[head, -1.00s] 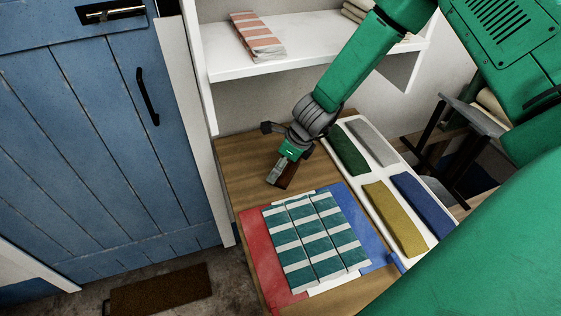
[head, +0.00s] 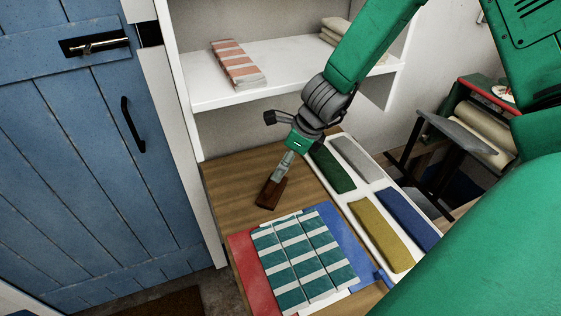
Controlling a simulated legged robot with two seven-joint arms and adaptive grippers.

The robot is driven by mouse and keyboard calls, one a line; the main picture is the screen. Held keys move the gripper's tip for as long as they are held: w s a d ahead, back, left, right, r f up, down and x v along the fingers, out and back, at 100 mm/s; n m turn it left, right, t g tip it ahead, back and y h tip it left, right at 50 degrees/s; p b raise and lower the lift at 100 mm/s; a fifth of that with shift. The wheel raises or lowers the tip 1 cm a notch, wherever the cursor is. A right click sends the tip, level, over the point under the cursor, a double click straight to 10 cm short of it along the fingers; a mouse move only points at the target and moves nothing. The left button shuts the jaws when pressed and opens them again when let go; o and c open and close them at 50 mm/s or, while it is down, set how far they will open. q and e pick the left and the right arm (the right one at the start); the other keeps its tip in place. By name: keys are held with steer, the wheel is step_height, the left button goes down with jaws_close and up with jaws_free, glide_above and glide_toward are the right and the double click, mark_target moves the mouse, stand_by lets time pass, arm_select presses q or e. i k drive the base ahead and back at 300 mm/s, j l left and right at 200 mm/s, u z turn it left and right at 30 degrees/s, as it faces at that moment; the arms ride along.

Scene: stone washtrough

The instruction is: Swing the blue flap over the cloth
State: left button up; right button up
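A folded teal-and-white striped cloth (head: 303,258) lies flat on a folding board on the wooden table. The board's blue flap (head: 348,240) lies open and flat to the right of the cloth, partly under it. A red flap (head: 246,262) shows along the cloth's left side. My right gripper (head: 283,140) is above the table beyond the cloth, apart from the blue flap. My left gripper is out of view.
A white tray (head: 350,198) holds green, grey, yellow and blue folded cloths right of the board. A white shelf (head: 290,68) with a striped cloth (head: 238,63) is above the back. A blue door (head: 80,170) stands left. Bare wood (head: 232,188) is at the table's back left.

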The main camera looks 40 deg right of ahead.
mark_target(360, 261)
steer(key=k, duration=1)
